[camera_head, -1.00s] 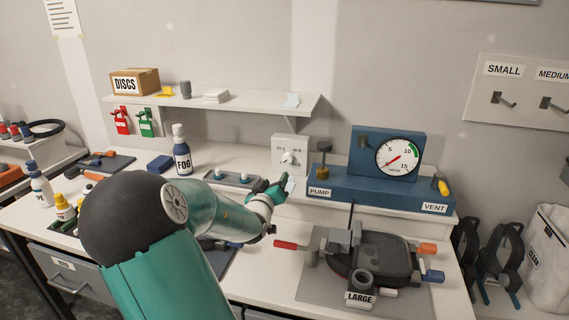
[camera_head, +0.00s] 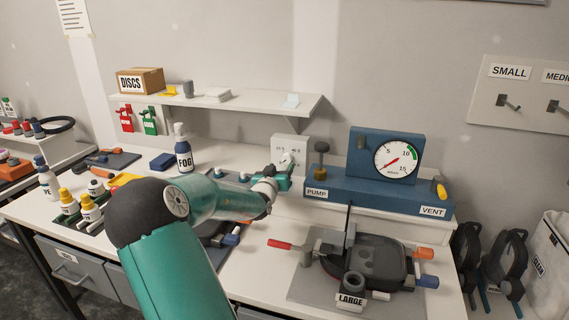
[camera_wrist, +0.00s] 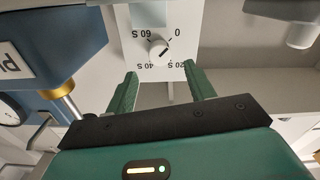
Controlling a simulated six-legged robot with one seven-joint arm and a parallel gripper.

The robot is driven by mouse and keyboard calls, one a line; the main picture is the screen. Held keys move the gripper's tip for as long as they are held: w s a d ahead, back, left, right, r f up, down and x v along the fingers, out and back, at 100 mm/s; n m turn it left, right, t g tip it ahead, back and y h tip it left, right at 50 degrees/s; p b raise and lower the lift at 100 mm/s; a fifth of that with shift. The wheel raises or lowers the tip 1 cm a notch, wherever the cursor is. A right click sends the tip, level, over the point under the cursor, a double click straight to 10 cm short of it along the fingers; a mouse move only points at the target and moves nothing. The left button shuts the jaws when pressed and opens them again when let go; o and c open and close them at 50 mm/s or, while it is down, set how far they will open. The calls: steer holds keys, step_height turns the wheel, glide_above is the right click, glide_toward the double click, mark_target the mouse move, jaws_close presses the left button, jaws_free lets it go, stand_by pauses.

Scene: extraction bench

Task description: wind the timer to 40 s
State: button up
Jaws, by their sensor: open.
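The timer (camera_head: 291,145) is a white box with a round white knob, standing at the back of the bench against the wall. In the wrist view the timer (camera_wrist: 140,20) shows upside down, with its knob (camera_wrist: 159,49) ringed by the marks 0, 20 S, 40 S and 60 S. The knob has a dark line on it, but I cannot tell surely which mark it points at. My gripper (camera_wrist: 162,80) is open and empty, its two green fingers apart just short of the knob. In the head view my gripper (camera_head: 284,174) partly covers the timer's lower part.
The blue pump unit (camera_head: 375,195) with its gauge (camera_head: 396,159) stands close to the right of the timer. A shelf (camera_head: 222,103) hangs to the left above. The FOG bottle (camera_head: 183,152) stands left, and the LARGE clamp device (camera_head: 366,260) sits in front right.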

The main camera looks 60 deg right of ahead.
mark_target(286, 159)
steer(key=d, duration=0.4)
steer(key=shift+w+d, duration=0.4)
steer(key=c, duration=1)
steer(key=shift+m, duration=0.3)
